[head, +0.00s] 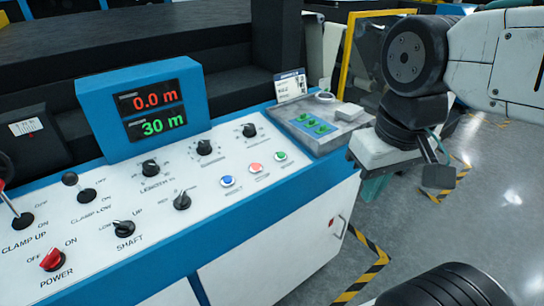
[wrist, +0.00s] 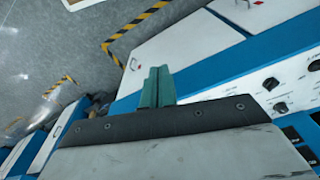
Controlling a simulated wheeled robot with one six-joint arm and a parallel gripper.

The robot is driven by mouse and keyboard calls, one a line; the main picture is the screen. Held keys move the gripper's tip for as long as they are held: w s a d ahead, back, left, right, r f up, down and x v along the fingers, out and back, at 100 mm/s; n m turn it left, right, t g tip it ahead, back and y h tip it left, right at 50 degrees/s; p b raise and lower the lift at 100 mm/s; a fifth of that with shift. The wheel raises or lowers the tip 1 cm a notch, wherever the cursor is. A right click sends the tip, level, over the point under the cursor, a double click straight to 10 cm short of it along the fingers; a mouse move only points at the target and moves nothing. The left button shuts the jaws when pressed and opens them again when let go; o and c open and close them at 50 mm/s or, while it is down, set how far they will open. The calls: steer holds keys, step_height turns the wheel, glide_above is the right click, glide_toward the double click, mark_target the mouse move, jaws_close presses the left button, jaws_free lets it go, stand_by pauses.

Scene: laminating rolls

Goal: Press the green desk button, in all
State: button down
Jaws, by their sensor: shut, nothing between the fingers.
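The green button (head: 280,156) is a small round cap on the white sloped desk panel, at the right end of a row after a blue button (head: 228,181) and a red button (head: 256,168). My gripper shows as teal fingers (wrist: 155,85) in the wrist view, shut together with nothing between them. In the head view my gripper (head: 374,188) is partly hidden under my wrist, right of the desk and apart from the green button. I cannot make out the green button in the wrist view.
A display (head: 152,110) reads 0.0 m and 30 m. Several knobs, a red power switch (head: 53,259) and a clamp lever stand on the panel. Floor with striped tape (head: 365,262) lies right of the desk.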

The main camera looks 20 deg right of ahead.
steer(key=n+t+h, duration=0.4)
steer(key=n+h, duration=0.4)
steer(key=n, duration=0.5)
glide_above(281, 155)
steer(key=s, duration=0.2)
step_height(281, 155, down, 2)
steer(key=shift+a+f, duration=0.15)
steer(key=shift+f, duration=0.05)
steer(key=shift+w+a+f, duration=0.1)
steer(key=shift+w+f, duration=0.1)
steer(key=shift+f, duration=1.25)
steer(key=shift+w+a+f, duration=0.1)
steer(key=shift+w+f, duration=0.15)
steer(key=shift+f, duration=1.2)
steer(key=shift+w+a+f, duration=0.1)
steer(key=shift+w+f, duration=0.1)
steer(key=shift+f, duration=1.25)
steer(key=shift+f, duration=0.15)
steer(key=shift+f, duration=0.25)
